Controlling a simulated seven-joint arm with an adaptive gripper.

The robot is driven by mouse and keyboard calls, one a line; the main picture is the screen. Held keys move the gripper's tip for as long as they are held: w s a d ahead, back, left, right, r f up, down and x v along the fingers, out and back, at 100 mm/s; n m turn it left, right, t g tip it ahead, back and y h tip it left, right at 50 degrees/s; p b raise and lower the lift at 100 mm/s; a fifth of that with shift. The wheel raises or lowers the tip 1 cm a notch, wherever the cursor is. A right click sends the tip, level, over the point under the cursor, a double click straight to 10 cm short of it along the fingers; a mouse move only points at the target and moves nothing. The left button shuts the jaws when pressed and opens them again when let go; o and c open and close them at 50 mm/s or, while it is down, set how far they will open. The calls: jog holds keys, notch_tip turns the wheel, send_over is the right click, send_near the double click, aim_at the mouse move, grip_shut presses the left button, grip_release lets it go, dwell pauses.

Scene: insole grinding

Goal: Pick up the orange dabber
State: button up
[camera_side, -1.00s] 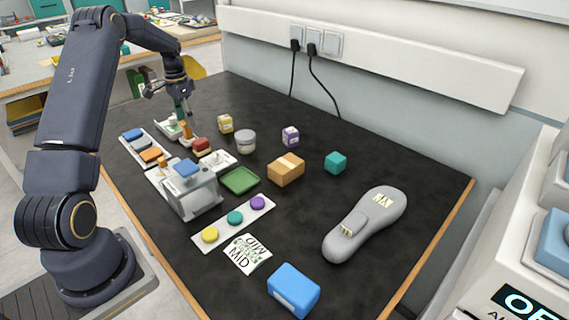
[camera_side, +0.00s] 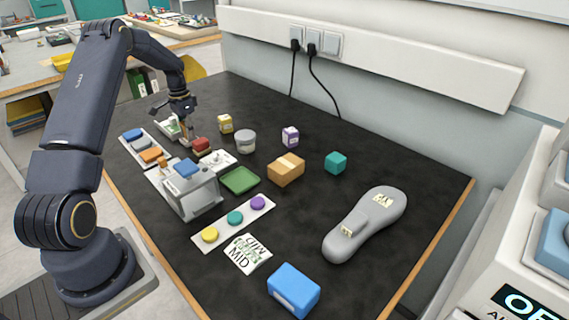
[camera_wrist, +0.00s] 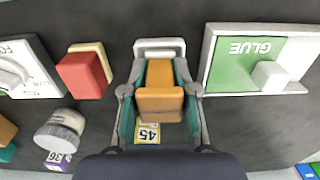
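The orange dabber (camera_side: 185,138) stands on the black worktop between the green-and-white glue tray and a red dabber-like block. In the wrist view the orange dabber (camera_wrist: 160,98) lies between the two teal-padded fingers of my gripper (camera_wrist: 160,76), its tan-orange body upright in the line of sight. My gripper (camera_side: 183,117) is over it in the side view, pointing down. The fingers are spread on either side of the dabber, with narrow gaps showing. Its lower end is partly hidden in the side view.
The glue tray (camera_wrist: 232,62) is close on the right in the wrist view. The red block (camera_wrist: 82,75) and a white foam tray (camera_wrist: 45,75) are on the left. A grey-lidded jar (camera_wrist: 60,130) and a yellow box (camera_wrist: 148,133) stand nearby. The grey insole-shaped piece (camera_side: 365,225) lies farther off.

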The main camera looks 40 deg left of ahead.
grip_shut()
